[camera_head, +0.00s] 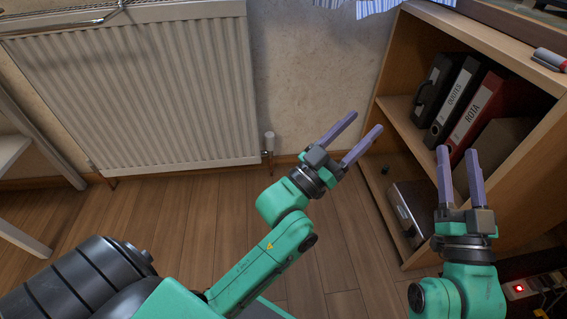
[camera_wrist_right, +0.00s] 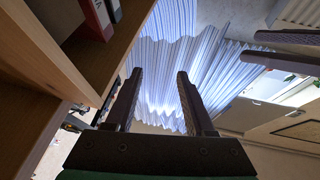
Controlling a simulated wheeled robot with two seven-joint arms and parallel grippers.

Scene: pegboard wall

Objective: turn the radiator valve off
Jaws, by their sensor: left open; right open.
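The white radiator (camera_head: 140,90) hangs on the wall at the upper left of the head view. The radiator valve (camera_head: 269,141), with a pale upright cap on a coppery pipe, stands by the radiator's lower right corner. My left gripper (camera_head: 358,142) is open and empty, to the right of the valve and apart from it, its fingers pointing up and right. My right gripper (camera_head: 460,165) is open and empty in front of the bookshelf. Its two dark fingers also show in the right wrist view (camera_wrist_right: 158,90), with nothing between them.
A power strip with a red light (camera_head: 519,288) lies at the lower right. A white shelf unit (camera_head: 30,135) stands at the left. The wooden floor (camera_head: 150,210) below the radiator is clear.

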